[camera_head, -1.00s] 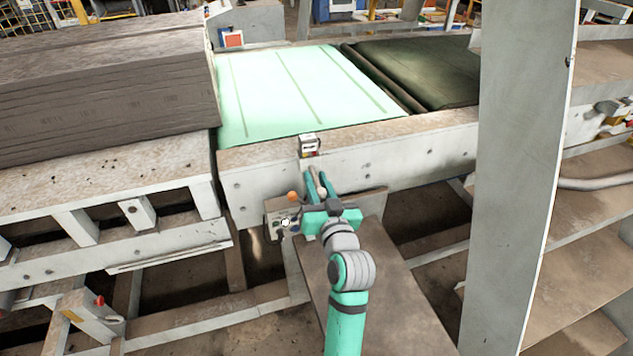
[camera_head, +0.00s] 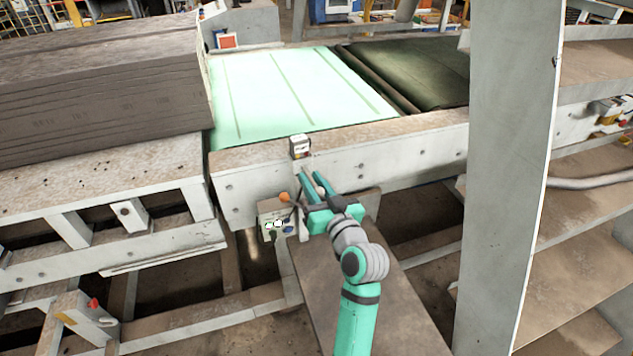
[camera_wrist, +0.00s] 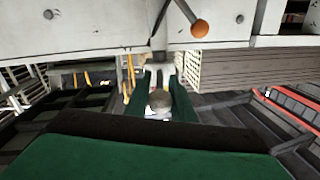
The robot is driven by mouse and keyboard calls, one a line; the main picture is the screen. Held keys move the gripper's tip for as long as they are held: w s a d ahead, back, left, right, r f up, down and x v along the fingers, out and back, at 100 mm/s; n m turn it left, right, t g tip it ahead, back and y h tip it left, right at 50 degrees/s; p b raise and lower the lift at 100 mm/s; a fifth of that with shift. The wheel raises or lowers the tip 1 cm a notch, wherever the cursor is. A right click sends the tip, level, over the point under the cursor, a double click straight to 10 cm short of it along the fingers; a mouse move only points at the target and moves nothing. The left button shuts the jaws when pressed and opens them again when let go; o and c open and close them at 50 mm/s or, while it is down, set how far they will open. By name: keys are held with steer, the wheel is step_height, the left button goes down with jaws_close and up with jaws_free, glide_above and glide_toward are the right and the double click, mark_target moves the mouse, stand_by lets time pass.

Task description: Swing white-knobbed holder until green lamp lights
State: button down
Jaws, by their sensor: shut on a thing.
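My gripper (camera_head: 311,176) is in front of the near side of the conveyor, its teal fingers pointing up and to the left. It is shut on a pale round knob (camera_head: 320,190), which appears to be the holder's white knob. In the wrist view the knob (camera_wrist: 160,101) sits between the fingers (camera_wrist: 161,92). A small black-and-white box (camera_head: 300,147), possibly a sensor, is at the conveyor's near rim just beyond the fingertips. The rest of the holder is mostly hidden by the gripper. I cannot make out a lit green lamp.
An orange knob (camera_head: 284,197) is just left of my gripper and also shows in the wrist view (camera_wrist: 200,28). A control box (camera_head: 275,222) hangs below it. A grey upright plate (camera_head: 510,180) stands at the right.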

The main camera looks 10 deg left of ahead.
steer(key=c, duration=1.8)
jaws_free()
steer(key=shift+c, duration=0.2)
steer(key=v, duration=1.1)
steer(key=shift+f, duration=0.1)
